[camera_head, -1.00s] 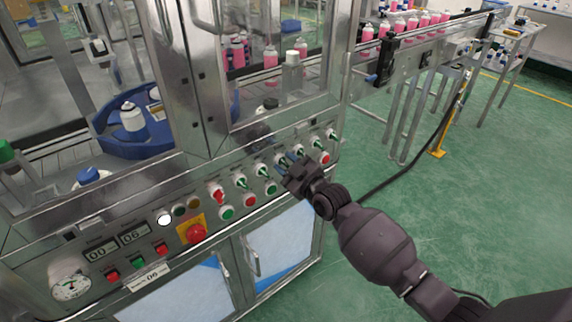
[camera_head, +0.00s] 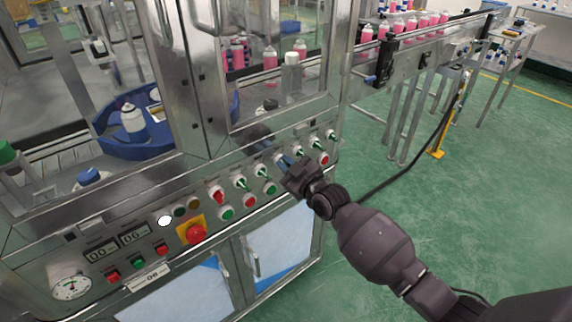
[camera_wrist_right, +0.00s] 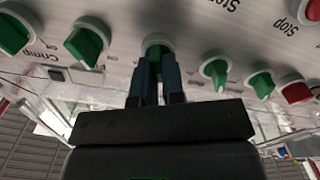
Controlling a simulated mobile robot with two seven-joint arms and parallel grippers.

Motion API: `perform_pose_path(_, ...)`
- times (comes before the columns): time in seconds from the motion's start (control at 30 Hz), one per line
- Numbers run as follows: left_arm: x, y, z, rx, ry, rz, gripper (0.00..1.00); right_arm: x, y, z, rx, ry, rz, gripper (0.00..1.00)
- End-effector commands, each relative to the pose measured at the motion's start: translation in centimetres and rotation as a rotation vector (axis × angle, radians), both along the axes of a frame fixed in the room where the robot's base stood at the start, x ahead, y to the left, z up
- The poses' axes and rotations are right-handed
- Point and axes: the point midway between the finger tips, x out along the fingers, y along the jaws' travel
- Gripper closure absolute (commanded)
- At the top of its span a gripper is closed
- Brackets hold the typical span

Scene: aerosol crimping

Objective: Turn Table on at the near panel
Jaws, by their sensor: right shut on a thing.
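The near panel (camera_head: 150,225) is the sloped steel front of the machine, with a row of selector knobs. My right gripper (camera_head: 286,162) is at the panel, toward the right of that row, with its fingers on one knob. In the right wrist view, the gripper (camera_wrist_right: 157,75) is shut on a green knob (camera_wrist_right: 156,42) with a pale collar, seen from close up. The fingers cover part of the knob, so its exact angle is hard to tell. The label for this knob is not readable. My left gripper is not in view.
Other green knobs (camera_wrist_right: 87,44) sit close on both sides of the held one. A red knob (camera_head: 217,195), push buttons and a red emergency stop (camera_head: 195,233) are to the left. Behind glass is a blue turntable (camera_head: 105,147). A conveyor (camera_head: 420,38) carries pink bottles.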

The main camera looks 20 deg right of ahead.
Motion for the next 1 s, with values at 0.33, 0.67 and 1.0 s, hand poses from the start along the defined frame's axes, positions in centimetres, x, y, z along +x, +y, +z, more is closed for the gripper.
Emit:
perform_pose_path(0.33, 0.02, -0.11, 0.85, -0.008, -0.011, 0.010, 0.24, 0.06, -0.20, 0.24, 0.256, 0.093, 0.000, 1.00)
perform_pose_path(0.67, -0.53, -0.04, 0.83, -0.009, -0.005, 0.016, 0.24, 0.15, -0.46, 0.12, 0.550, 0.201, 0.000, 1.00)
perform_pose_path(1.0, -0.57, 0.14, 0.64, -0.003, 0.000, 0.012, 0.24, 0.21, -0.64, -0.02, 0.791, 0.289, -0.001, 1.00)
